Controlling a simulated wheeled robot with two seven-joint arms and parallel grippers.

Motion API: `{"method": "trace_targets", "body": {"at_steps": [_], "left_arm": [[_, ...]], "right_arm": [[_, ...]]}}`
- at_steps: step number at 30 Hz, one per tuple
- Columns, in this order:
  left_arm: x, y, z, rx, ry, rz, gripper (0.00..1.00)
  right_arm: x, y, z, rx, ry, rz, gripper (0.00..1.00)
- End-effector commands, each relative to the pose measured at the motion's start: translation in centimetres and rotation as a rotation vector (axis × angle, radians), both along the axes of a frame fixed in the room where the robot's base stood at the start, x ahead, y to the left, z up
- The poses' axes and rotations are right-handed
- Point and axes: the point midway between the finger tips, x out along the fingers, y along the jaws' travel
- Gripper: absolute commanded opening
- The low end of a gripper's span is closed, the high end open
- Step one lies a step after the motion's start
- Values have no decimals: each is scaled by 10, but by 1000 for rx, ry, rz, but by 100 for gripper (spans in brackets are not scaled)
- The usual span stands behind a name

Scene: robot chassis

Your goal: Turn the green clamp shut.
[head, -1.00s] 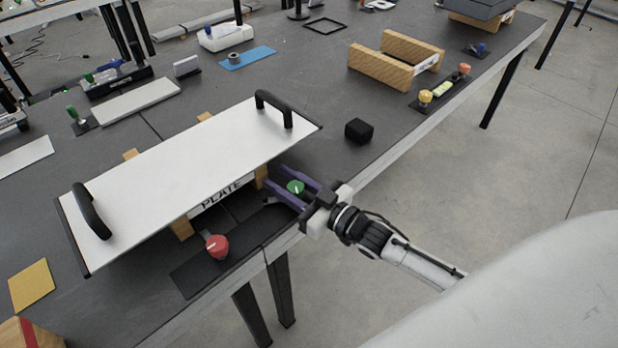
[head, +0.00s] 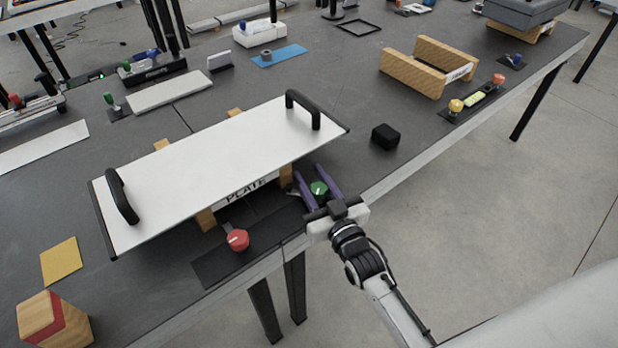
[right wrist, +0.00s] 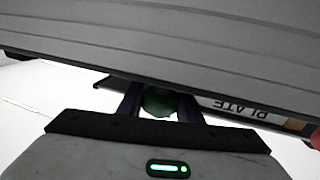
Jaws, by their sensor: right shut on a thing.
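The green clamp (head: 319,188) has a round knob with a pale line on top, at the near edge of the white plate (head: 215,165). My right gripper (head: 318,186) has its two purple fingers on either side of the green knob and is shut on it. In the right wrist view the green clamp (right wrist: 159,101) shows between the dark fingers, its far part hidden under the grey surface above. A red knob (head: 237,240) stands to the left on the same dark strip. My left gripper is not in view.
The plate has two black handles and rests on wooden blocks. A black cube (head: 385,136) sits to the right of it. A wooden cradle (head: 430,68) and a yellow knob (head: 456,106) stand farther back. The table's front edge is close to my right gripper.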

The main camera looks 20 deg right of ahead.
Motion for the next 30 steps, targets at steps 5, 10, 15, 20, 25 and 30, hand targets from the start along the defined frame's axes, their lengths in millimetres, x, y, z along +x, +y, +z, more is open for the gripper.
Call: {"method": "trace_targets", "body": {"at_steps": [5, 10, 15, 20, 25, 30], "left_arm": [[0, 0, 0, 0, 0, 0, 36], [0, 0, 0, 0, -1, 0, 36], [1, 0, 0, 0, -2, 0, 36], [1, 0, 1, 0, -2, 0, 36], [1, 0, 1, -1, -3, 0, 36], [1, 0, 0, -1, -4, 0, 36]], "right_arm": [[-1, 1, -1, -1, 1, 2, 0], [-1, 1, -1, -1, 0, 2, 51], [0, 0, 0, -1, 0, 2, 51], [-7, 0, -1, 0, 0, 2, 51], [-35, -1, -2, 0, 3, 2, 51], [-69, -3, -2, -1, 3, 2, 51]]}}
